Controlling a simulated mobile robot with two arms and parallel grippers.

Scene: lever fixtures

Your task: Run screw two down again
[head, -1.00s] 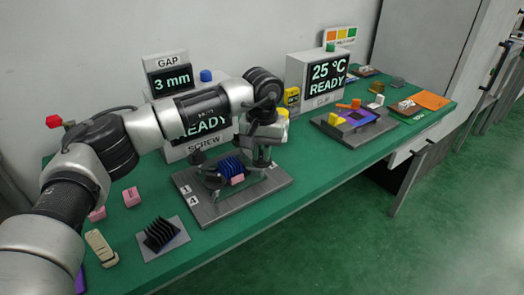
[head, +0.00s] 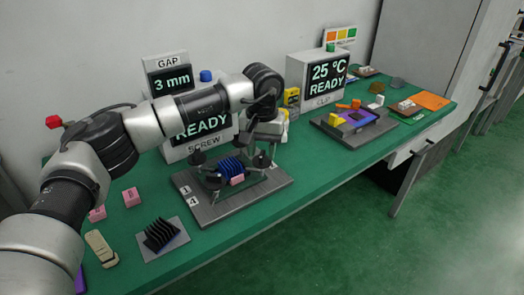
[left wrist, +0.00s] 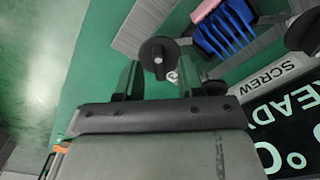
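The screw fixture is a grey plate (head: 225,208) with a blue finned block (head: 231,166) in the middle and black round screw knobs around it. Labels 1 and 4 show on the plate's left side; I cannot read a 2. My left gripper (left wrist: 160,78) is open, over the plate's right side. In the left wrist view a black knob (left wrist: 159,54) stands just ahead, between the lines of the two fingers, apparently not gripped. The blue block also shows there (left wrist: 225,28). In the head view my wrist hides part of the right side. My right gripper is not in view.
The screw display (head: 205,125) behind the fixture reads READY; a gap display (head: 170,78) reads 3 mm. A black finned block (head: 160,235) and pink blocks (head: 131,197) lie at left. A clip station (head: 352,128) stands at right. Green bench shows between the stations.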

